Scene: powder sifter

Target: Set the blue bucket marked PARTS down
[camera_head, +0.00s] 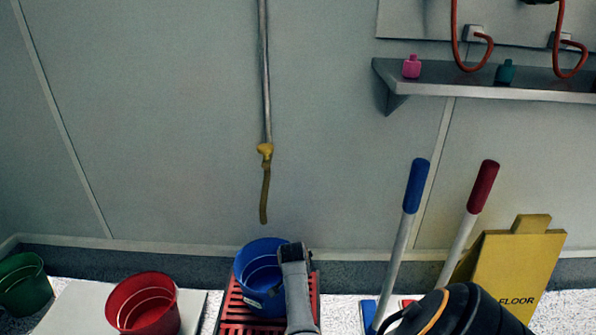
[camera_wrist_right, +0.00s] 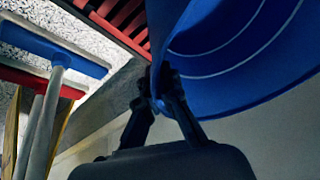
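The blue bucket (camera_head: 252,284) is upright at or just above the red slatted rack (camera_head: 233,312). I cannot tell whether its base touches the rack. A small pale label shows on its side, too small to read. My right gripper (camera_head: 285,262) is at the bucket's right rim. In the right wrist view, the fingers of the right gripper (camera_wrist_right: 163,88) close on the wall of the blue bucket (camera_wrist_right: 225,75) at its rim. The red rack (camera_wrist_right: 122,18) shows behind it. My left gripper is not in view.
A red bucket (camera_head: 145,306) stands on a pale board at the left, and a green bucket (camera_head: 24,284) is farther left. A blue-handled squeegee (camera_head: 401,246), a red-handled one (camera_head: 459,245) and a yellow floor sign (camera_head: 514,268) stand to the right. A hose (camera_head: 265,185) hangs above.

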